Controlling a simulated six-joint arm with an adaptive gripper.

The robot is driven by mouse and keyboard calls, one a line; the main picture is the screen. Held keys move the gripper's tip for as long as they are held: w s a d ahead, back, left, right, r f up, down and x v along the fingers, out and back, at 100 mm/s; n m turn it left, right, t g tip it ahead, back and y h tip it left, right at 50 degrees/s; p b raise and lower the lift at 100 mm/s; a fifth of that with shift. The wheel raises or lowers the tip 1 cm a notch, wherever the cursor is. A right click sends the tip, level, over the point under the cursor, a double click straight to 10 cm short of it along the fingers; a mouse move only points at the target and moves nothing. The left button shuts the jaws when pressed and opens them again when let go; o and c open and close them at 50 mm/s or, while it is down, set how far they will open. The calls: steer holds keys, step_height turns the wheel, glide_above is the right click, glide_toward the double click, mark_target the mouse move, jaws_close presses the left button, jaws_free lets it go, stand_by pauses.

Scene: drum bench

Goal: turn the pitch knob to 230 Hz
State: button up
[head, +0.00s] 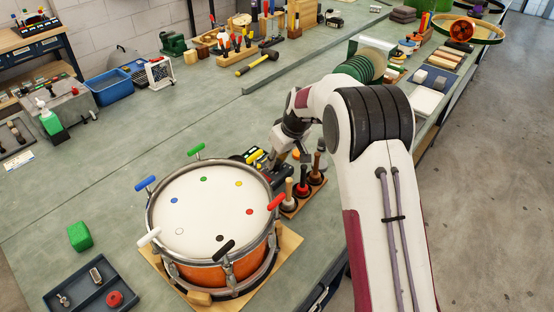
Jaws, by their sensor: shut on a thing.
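A dark device (243,157) with small coloured parts lies on the bench just behind the drum. My gripper (275,167) reaches down to the right end of this device and is shut at it, on what seems to be the pitch knob. The knob itself is hidden by the fingers, and its setting and any Hz reading are too small to make out. The drum (205,215) has a white head with coloured dots and an orange shell. Coloured T-handled keys, such as a red one (276,202) and a green one (195,150), stand around its rim.
A wooden rack (290,208) with several upright handled tools stands close to the right of my gripper. A dark tray (90,292) with small parts and a green block (79,236) lie left of the drum.

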steer(key=shift+n, duration=0.4)
steer(key=shift+w+d+n+g+y, duration=0.1)
steer(key=shift+n+g+y, duration=0.25)
steer(key=shift+n, duration=0.75)
steer(key=shift+n+g+y, duration=0.35)
steer(key=shift+n, duration=1.05)
steer(key=o, duration=1.1)
steer(key=shift+m, duration=0.5)
steer(key=shift+m+t+h, duration=0.6)
steer(key=shift+m+t, duration=0.1)
steer(key=shift+m, duration=1.4)
steer(key=shift+m, duration=0.5)
